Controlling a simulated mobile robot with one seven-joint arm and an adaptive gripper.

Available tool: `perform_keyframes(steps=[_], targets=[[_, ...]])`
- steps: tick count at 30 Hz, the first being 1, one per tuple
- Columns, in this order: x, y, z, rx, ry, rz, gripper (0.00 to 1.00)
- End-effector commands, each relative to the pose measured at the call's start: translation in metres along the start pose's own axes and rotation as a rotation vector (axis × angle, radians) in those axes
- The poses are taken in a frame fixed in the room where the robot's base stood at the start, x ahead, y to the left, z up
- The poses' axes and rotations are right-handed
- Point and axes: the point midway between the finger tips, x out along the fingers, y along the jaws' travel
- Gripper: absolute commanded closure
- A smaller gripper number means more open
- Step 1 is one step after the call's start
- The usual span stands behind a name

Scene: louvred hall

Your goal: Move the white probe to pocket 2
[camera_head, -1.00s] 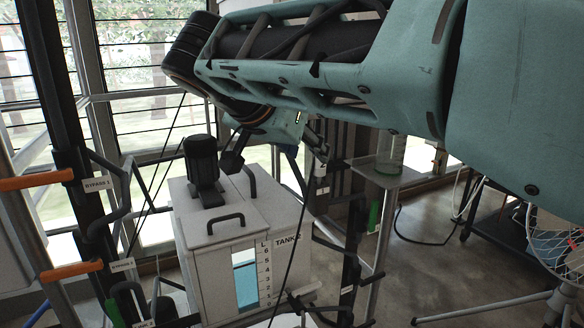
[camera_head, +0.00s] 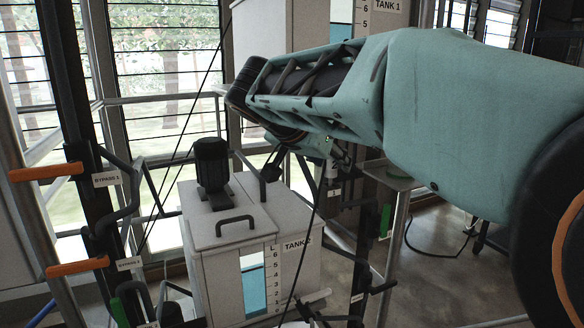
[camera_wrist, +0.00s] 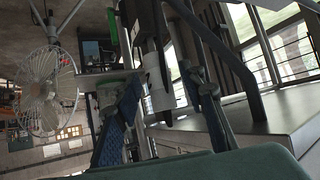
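A white cylinder with a dark end, probably the white probe (camera_wrist: 160,92), shows upright between and beyond my fingers in the wrist view. In the head view a small white piece (camera_head: 333,171), perhaps the same probe, hangs beside a dark post right of my gripper (camera_head: 272,166). My gripper's two blue-padded fingers (camera_wrist: 166,120) stand wide apart in the wrist view. I see clear space on both sides of the cylinder and no contact. In the head view my arm hides part of the gripper. I cannot make out which pocket is pocket 2.
The Tank 2 box (camera_head: 225,272), with a black motor (camera_head: 212,168) and handles on its lid, stands below and left of my gripper. Tank 1 (camera_head: 285,25) is behind. Orange bypass levers (camera_head: 45,172) are at left. A dark cable crosses the front. A fan (camera_wrist: 47,88) stands beyond.

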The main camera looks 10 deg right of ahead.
Motion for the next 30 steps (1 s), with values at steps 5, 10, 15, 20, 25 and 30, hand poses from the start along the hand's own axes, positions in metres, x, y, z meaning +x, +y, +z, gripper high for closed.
perform_keyframes(steps=[5,10,15,20,25,30], targets=[[0.0055,0.0005,-0.0005,0.001,0.0,0.001,0.62],[0.0054,0.0003,-0.0008,0.0,0.0,0.0,0.62],[0.0057,0.0004,-0.0003,0.0,0.0,0.0,0.62],[0.0071,0.0011,0.0006,0.001,0.001,0.002,0.62],[0.0052,0.0002,-0.0006,0.0,0.0,0.0,0.62],[0.0052,0.0003,-0.0006,0.0,0.0,0.0,0.73]])
